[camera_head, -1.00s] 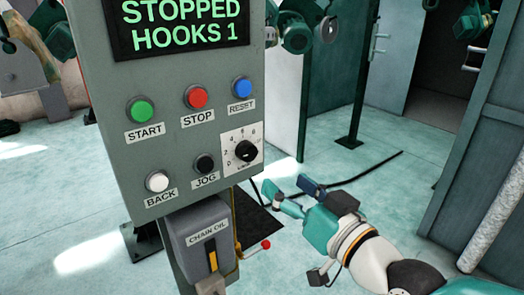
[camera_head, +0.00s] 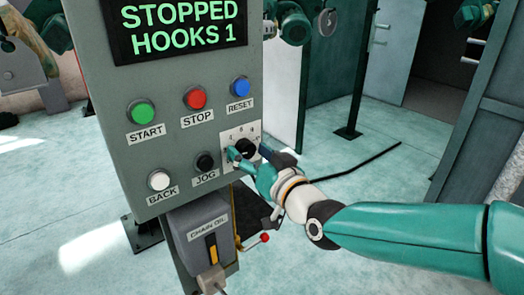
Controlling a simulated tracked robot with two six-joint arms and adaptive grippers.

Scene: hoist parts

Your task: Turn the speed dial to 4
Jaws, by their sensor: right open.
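The speed dial is a black knob (camera_head: 245,148) on a white numbered plate (camera_head: 238,132) at the lower right of the grey control panel (camera_head: 180,65). My right gripper (camera_head: 248,152) is at the dial. Its fingers are open, one on each side of the knob; I cannot tell whether they touch it. The fingers and hand cover the lower part of the plate and some of its numbers. The knob's pointer setting cannot be read now. The panel's display (camera_head: 185,28) reads STOPPED, HOOKS 1. My left gripper is not in view.
Close by on the panel are the black JOG button (camera_head: 205,162), white BACK button (camera_head: 158,180), blue RESET button (camera_head: 240,87), red STOP button (camera_head: 195,98) and green START button (camera_head: 141,112). Below hangs a chain oil box (camera_head: 203,238) with a red-knobbed lever (camera_head: 264,238).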

